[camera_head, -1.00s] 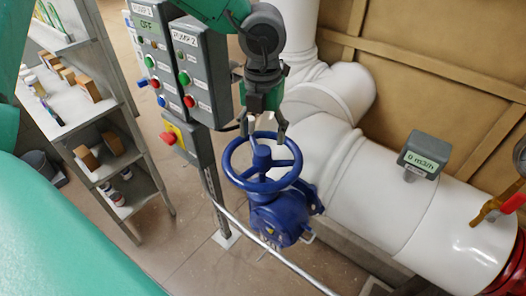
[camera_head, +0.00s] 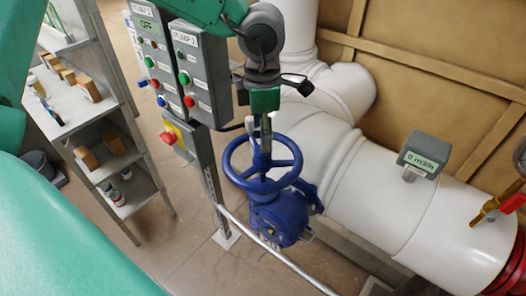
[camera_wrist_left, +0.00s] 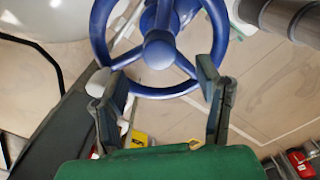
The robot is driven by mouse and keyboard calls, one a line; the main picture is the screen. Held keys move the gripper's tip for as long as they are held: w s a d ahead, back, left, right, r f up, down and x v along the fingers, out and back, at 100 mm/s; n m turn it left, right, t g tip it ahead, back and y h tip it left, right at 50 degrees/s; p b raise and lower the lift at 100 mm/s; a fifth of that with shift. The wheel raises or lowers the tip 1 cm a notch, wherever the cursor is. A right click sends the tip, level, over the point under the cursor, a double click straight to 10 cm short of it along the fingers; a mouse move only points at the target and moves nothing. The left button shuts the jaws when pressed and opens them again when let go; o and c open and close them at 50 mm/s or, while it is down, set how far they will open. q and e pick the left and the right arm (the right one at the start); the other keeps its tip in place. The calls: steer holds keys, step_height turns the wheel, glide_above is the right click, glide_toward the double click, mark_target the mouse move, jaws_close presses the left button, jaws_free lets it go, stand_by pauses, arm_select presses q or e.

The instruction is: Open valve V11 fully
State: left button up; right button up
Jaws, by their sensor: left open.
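The blue valve handwheel (camera_head: 255,186) sits on a blue valve body (camera_head: 280,220) in the middle of the head view; its label is too small to read. My left gripper (camera_head: 265,138) points down over the far part of the wheel, its fingers seen nearly edge-on. In the left wrist view, the wheel's hub (camera_wrist_left: 158,48) and spokes lie ahead of the left gripper (camera_wrist_left: 157,75). Its fingers are spread wide, with the lower rim showing between them. I cannot tell whether the fingers touch the rim. My right gripper is not in view.
Grey pump control boxes (camera_head: 200,72) with buttons stand left of the wheel. A large white pipe (camera_head: 375,185) runs behind and right of it, carrying a meter (camera_head: 424,153) reading 0 m3/h. A metal rail (camera_head: 270,250) passes below. Shelves (camera_head: 112,160) stand at the left.

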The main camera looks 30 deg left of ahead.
arm_select(q)
steer(key=m, duration=0.8)
steer(key=shift+m, duration=0.3)
steer(key=shift+f+b, duration=0.4)
steer(key=shift+f, duration=2.85)
